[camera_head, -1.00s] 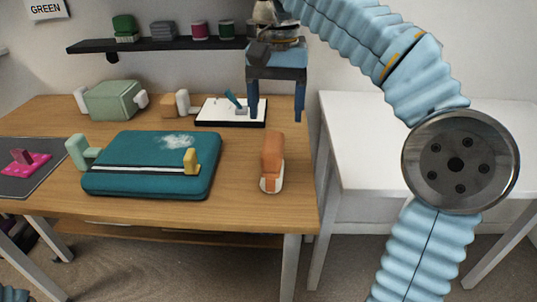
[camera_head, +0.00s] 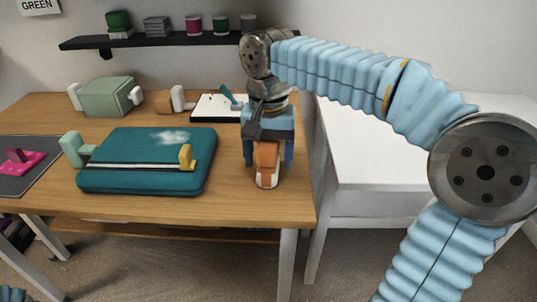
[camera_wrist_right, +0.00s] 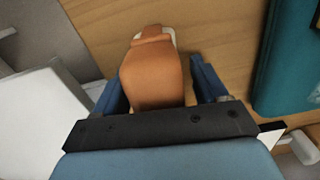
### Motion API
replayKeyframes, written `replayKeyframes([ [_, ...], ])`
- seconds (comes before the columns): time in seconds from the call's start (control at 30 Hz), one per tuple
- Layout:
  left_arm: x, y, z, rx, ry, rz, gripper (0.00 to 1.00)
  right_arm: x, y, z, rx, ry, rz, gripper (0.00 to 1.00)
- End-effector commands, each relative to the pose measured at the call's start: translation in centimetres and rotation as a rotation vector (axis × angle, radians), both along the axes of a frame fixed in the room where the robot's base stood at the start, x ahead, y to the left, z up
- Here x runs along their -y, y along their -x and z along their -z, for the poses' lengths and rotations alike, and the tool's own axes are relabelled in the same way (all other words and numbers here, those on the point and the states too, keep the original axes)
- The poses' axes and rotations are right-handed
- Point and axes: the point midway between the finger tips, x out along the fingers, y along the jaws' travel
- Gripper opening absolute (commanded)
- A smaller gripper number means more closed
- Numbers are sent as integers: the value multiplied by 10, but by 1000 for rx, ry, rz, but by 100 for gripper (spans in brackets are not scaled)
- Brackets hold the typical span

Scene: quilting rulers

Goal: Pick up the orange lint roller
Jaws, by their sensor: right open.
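The orange lint roller (camera_head: 267,160) stands near the front right corner of the wooden table, with a white base at its lower end. My right gripper (camera_head: 267,160) is lowered over it, open, with a blue finger on either side. In the right wrist view the orange lint roller (camera_wrist_right: 153,75) lies between the two spread fingers of my right gripper (camera_wrist_right: 162,88). I cannot tell whether either finger touches it. Part of the roller is hidden behind the gripper in the head view. My left gripper is not in view.
A teal case (camera_head: 140,172) lies on the wooden table (camera_head: 235,205) left of the roller. Behind are a green box-like item (camera_head: 106,97) and a white board (camera_head: 212,108). A white table (camera_head: 365,160) stands at right, and a shelf (camera_head: 140,39) hangs above.

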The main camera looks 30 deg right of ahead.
Motion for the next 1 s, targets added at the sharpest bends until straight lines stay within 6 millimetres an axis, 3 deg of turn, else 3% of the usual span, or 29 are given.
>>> replayKeyframes([
  [0.07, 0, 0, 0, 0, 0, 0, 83, 0, 0, 0, 0, 0, 0, 72],
  [0.4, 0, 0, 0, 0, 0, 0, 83, 0, 0, 0, 0, 0, 0, 20],
  [0.47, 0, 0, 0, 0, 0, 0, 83, 0, 0, -1, 0, 0, 0, 14],
  [0.77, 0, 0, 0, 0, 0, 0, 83, 0, 0, -4, 1, 1, 0, 13],
  [0.87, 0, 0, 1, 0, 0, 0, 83, 0, -1, -12, 3, 0, -1, 13],
  [1.0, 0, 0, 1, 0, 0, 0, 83, -6, 2, -41, 6, -1, -4, 13],
])
